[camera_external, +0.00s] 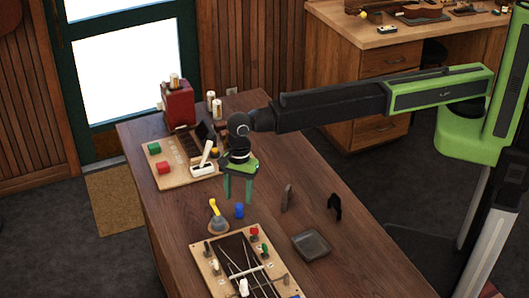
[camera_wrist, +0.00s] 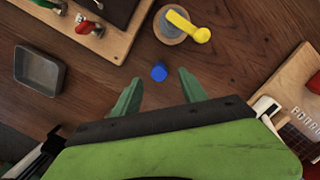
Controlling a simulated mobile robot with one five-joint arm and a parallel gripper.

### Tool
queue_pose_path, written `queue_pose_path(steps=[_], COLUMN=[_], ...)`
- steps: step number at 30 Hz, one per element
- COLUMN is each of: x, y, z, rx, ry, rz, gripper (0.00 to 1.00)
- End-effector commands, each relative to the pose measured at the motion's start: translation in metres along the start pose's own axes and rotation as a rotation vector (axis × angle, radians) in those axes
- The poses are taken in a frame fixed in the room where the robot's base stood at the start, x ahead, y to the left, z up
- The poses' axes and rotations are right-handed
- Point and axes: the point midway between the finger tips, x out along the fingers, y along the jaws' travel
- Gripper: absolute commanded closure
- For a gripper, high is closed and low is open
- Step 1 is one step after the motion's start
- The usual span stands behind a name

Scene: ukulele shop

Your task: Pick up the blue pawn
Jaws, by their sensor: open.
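The blue pawn (camera_external: 239,211) stands on the wooden table, just right of a yellow-handled tool in a round grey base. In the wrist view the blue pawn (camera_wrist: 159,72) is ahead of the fingertips and roughly between their lines, apart from both. My gripper (camera_external: 238,201) points down above the table near the pawn, its two green fingers apart. It also shows in the wrist view (camera_wrist: 158,78), open with nothing between its fingers.
The yellow-handled tool (camera_external: 216,212) stands close to the pawn. A grey tray (camera_external: 311,245) and a board with strings and pegs (camera_external: 204,260) lie at the front. Two dark upright pieces stand right of the pawn. A board with red and green blocks (camera_external: 163,180) lies behind.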

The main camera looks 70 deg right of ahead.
Motion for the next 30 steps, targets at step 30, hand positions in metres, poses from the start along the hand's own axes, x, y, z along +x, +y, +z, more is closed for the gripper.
queue_pose_path(steps=[30], x=[0.058], y=[0.002], z=[-0.002], rx=[0.0], ry=[-0.001], rz=[-0.002], gripper=[0.74])
